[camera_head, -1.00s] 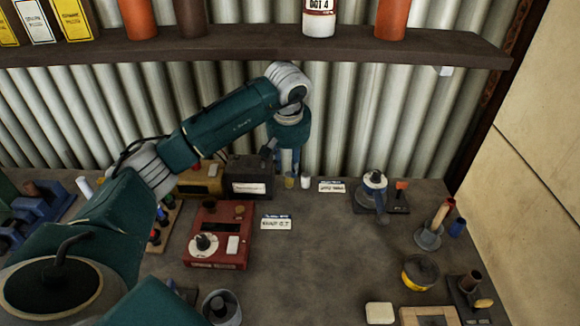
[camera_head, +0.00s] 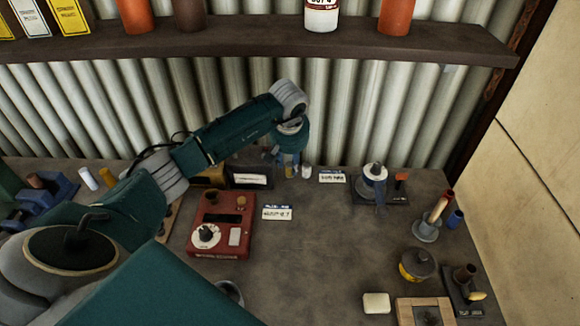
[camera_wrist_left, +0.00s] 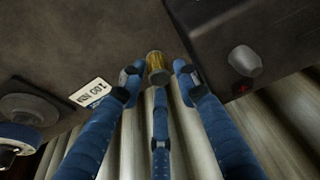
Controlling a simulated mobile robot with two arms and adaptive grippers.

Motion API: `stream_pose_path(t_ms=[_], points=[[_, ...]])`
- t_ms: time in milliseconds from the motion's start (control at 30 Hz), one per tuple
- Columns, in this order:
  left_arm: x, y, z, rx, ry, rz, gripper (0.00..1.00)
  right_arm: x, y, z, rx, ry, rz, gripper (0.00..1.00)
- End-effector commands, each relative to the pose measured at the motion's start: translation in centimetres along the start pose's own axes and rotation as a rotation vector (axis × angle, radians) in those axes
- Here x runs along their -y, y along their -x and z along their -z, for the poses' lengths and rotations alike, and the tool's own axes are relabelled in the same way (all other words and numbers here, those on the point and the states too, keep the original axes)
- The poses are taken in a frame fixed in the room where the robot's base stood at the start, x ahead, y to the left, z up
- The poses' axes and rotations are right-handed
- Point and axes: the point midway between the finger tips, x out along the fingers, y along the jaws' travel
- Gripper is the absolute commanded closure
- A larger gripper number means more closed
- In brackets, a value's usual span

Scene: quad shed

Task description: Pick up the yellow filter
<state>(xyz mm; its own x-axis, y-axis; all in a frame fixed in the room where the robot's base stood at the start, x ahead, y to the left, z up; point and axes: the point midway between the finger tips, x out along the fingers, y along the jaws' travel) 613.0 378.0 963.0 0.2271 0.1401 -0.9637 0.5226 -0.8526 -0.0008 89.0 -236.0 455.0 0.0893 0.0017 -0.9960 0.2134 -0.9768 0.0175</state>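The yellow filter (camera_head: 289,172) is a small upright cylinder at the back of the bench, by the corrugated wall. My left gripper (camera_head: 287,158) points down at it from above and partly covers it. In the left wrist view the filter (camera_wrist_left: 157,60) shows amber, between and just beyond the spread fingertips (camera_wrist_left: 158,76). Gaps show between the outer fingers and the filter, so the gripper looks open. I cannot tell whether the middle finger touches it. My right gripper is not in view.
A small white cylinder (camera_head: 306,172) stands just right of the filter, beside a label card (camera_head: 332,177). A dark box (camera_head: 249,178) is close on the left. A red device (camera_head: 221,225) stands nearer. The shelf (camera_head: 250,40) runs above. The bench middle is clear.

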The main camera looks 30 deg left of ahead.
Motion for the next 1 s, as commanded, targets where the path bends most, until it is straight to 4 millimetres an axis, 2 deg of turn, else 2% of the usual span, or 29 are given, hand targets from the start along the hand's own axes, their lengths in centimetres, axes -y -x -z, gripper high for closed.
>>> stream_pose_path(t_ms=[167, 300, 667, 833, 900, 1000], points=[[0.0, -0.1, 0.0, 0.0, 0.0, 0.0, 0.69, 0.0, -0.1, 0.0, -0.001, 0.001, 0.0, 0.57], [0.0, 0.0, 0.0, 0.0, 0.0, 0.0, 0.93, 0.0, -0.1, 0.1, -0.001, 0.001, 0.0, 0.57], [0.0, 0.0, 0.0, -0.001, 0.0, -0.001, 0.93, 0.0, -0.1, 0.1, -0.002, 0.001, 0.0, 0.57], [0.0, 0.3, -0.1, -0.003, 0.0, -0.002, 0.93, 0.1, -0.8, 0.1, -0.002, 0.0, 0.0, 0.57], [0.1, 0.6, -0.1, -0.004, 0.001, 0.0, 0.93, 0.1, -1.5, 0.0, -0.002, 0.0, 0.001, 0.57], [-0.1, 2.0, 0.4, -0.007, 0.0, -0.003, 0.93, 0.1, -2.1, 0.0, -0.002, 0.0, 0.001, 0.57]])
